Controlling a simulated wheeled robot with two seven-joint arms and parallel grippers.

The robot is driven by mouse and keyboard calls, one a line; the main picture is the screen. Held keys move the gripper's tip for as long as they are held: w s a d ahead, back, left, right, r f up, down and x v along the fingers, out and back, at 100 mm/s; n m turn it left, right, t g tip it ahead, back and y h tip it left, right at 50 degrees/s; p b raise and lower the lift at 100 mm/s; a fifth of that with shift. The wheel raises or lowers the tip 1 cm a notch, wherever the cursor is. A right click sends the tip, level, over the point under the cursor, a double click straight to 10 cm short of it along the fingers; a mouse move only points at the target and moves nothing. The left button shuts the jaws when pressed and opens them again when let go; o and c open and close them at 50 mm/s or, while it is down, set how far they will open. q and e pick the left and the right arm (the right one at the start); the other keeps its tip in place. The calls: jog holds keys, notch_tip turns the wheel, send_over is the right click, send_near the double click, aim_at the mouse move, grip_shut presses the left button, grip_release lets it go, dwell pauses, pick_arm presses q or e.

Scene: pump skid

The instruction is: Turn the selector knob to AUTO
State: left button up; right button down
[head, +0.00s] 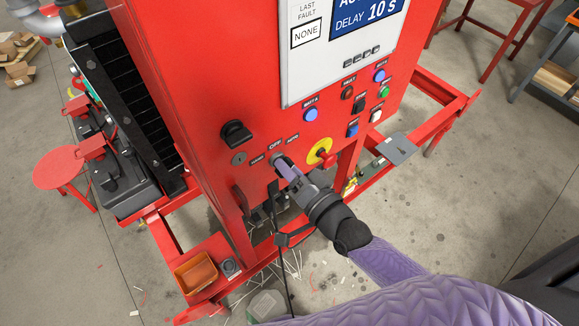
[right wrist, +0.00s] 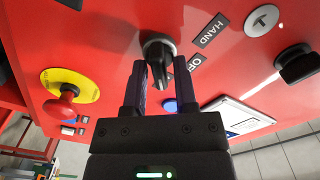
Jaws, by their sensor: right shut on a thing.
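The selector knob (right wrist: 158,48) is black and round-based, on the front of the red cabinet. In the right wrist view it sits between the two fingertips of my right gripper (right wrist: 157,80), which is shut on it. HAND (right wrist: 208,30) and partly hidden OFF (right wrist: 192,65) labels show beside it. In the head view my right gripper (head: 283,166) covers most of the knob, below the small OFF (head: 274,146) and AUTO (head: 292,137) labels. I cannot tell which label the knob points to. My left gripper is not in view.
Close by are a red emergency stop on a yellow disc (head: 320,151), a larger black rotary handle (head: 236,133), a round metal lock (head: 239,158) and a blue button (head: 311,114). A display panel (head: 340,45) is above. A cable (head: 283,265) hangs below my gripper.

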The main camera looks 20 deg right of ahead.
jog(key=c, duration=0.7)
grip_release()
jog(key=shift+o, duration=0.2)
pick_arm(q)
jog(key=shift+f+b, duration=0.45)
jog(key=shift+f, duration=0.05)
pick_arm(e)
jog(key=v, duration=1)
